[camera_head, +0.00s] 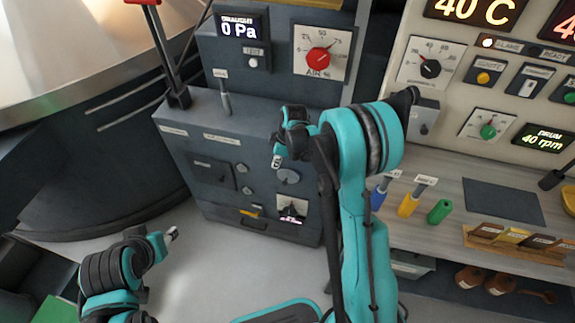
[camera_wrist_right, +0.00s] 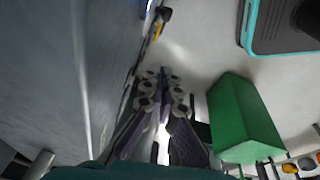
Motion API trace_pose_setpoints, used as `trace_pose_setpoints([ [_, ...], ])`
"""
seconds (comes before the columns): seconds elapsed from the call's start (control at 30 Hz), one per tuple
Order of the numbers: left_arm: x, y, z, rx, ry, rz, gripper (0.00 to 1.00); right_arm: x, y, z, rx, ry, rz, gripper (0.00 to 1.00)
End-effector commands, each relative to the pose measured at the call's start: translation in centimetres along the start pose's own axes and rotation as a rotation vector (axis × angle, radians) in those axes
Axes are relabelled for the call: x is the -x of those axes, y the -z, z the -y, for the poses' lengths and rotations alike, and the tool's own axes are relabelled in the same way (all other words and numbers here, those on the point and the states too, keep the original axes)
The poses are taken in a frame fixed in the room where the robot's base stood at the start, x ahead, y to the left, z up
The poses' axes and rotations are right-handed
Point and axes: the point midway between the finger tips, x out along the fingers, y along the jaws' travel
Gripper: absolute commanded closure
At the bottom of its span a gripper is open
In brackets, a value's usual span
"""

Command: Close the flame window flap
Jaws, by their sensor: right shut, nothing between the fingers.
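The flame window (camera_head: 292,209) is a small lit opening low on the front of the dark grey cabinet, with its glow in plain view. A round grey disc (camera_head: 288,176) sits just above it; I cannot tell whether this disc is the flap. My right gripper (camera_head: 277,161) is shut and empty, up and slightly left of the disc, near the cabinet front. Its closed fingers (camera_wrist_right: 165,78) point along the grey cabinet wall in the wrist view. My left gripper (camera_head: 172,234) is low at the left, away from the cabinet; its jaw state is unclear.
The cabinet (camera_head: 250,140) has a lever (camera_head: 225,100) on top and a dark hatch (camera_head: 212,174) on its front. A worktable with coloured handles (camera_head: 408,205) stands at the right. A large metal drum (camera_head: 75,80) is at the left. A green box (camera_wrist_right: 240,118) shows in the wrist view.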

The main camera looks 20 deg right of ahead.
Motion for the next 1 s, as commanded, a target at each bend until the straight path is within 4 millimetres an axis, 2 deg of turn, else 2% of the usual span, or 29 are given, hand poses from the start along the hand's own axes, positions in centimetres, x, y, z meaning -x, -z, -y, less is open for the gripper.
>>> trace_pose_setpoints([
  [0.5,-3.1,-2.2,0.0,0.0,0.0,0.0,0.59,-10.2,-0.4,-0.1,-0.001,-0.001,0.003,1.0],
  [0.6,-3.5,-2.5,0.0,0.0,0.0,0.0,0.59,-10.2,-2.2,-0.1,-0.004,-0.002,0.003,1.0],
  [0.7,-3.8,-2.7,0.0,0.0,0.0,0.0,0.59,-10.4,-3.1,0.0,-0.001,-0.002,0.003,1.0],
  [1.0,-3.9,-2.8,0.0,0.0,0.0,0.0,0.59,-10.4,-4.0,0.0,0.0,-0.002,0.004,1.0],
])
